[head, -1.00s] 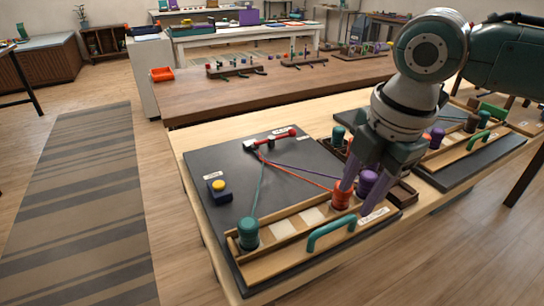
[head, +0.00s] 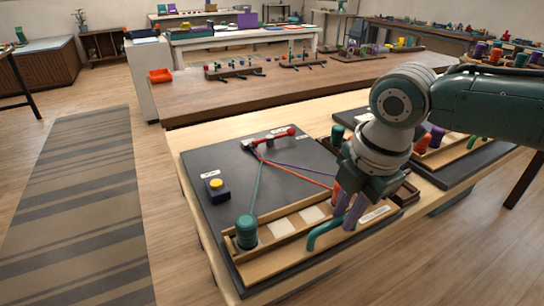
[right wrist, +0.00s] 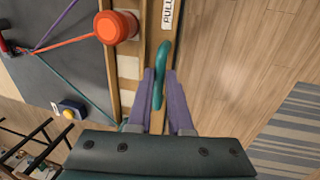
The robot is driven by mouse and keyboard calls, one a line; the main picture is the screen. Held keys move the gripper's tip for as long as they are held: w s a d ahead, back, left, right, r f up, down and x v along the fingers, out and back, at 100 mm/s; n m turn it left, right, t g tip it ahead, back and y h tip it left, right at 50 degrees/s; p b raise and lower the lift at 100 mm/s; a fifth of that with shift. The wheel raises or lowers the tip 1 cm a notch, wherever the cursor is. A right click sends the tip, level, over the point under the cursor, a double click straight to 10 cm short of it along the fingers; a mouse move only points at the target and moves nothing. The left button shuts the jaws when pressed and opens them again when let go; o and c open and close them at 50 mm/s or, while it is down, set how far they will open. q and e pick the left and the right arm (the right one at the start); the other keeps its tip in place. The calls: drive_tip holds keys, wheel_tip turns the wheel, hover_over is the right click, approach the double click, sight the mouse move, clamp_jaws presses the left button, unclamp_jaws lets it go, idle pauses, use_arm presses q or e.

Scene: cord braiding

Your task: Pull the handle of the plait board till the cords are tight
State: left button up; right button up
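The plait board (head: 222,165) is a dark slab on the table. Teal, red and purple cords run from a red-and-grey clamp (head: 268,138) to the teal bobbin (head: 246,232), the orange bobbin (right wrist: 116,27) and the purple side; they look straight. The teal handle (head: 320,234) rises from the wooden bar at the board's near side. My right gripper (head: 347,212) has its purple fingers on both sides of the handle's right part. In the right wrist view the handle (right wrist: 161,70) fills the gap between the fingertips (right wrist: 160,76). My left gripper is out of view.
A dark box with a yellow button (head: 216,186) stands on the board's left. A second board (head: 445,175) lies to the right on the same table. A brown bench (head: 250,95) stands behind. The striped rug and floor at left are clear.

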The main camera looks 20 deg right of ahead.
clamp_jaws()
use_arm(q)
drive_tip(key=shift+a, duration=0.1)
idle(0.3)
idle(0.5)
